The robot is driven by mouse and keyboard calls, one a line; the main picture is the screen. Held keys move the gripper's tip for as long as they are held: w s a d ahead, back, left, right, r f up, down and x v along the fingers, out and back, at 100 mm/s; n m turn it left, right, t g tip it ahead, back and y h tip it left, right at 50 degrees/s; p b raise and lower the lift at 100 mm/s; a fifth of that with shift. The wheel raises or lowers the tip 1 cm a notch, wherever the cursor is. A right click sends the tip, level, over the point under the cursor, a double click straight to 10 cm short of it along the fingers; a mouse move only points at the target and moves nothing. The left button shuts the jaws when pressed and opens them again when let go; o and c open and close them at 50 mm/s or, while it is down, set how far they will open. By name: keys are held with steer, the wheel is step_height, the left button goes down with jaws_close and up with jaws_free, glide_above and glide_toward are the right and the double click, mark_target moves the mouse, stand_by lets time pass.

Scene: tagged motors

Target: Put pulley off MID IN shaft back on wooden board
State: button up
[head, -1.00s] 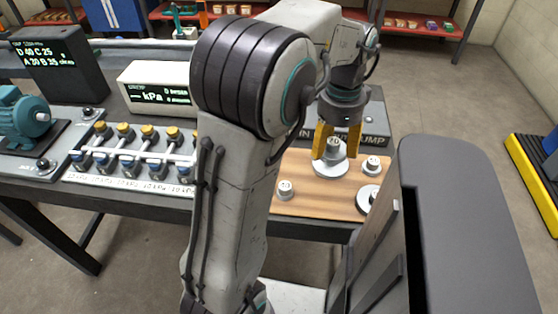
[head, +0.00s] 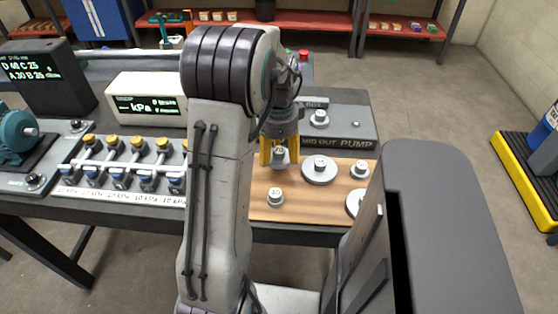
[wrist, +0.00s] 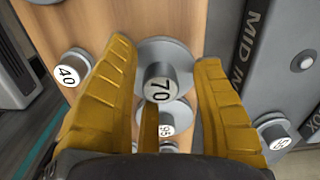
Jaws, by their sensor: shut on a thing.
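My gripper (head: 279,150), with yellow fingers, is shut on the hub of a grey pulley marked 70 (wrist: 158,86). The fingers also show in the wrist view (wrist: 165,85). The pulley is upright over the left part of the wooden board (head: 300,208); I cannot tell whether it touches the board. In the head view my arm and fingers partly hide it. The MID IN label (wrist: 252,40) and a bare round shaft end (wrist: 304,60) show on the grey panel at the right of the wrist view.
The board bears a pulley marked 40 (head: 275,198), a wide one marked 95 (head: 319,169), and others at right (head: 360,169). Another pulley (head: 319,118) sits on the grey panel behind. Valves with yellow caps (head: 136,145) stand at left.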

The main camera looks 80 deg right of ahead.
mark_target(279, 162)
steer(key=shift+f, duration=1.7)
steer(key=shift+f, duration=0.2)
steer(key=o, duration=1.1)
steer(key=shift+r, duration=0.1)
steer(key=shift+o, duration=0.2)
step_height(279, 162, up, 11)
steer(key=shift+r+p, duration=0.1)
steer(key=shift+p, duration=0.4)
steer(key=shift+w+r, duration=0.15)
steer(key=shift+r, duration=0.4)
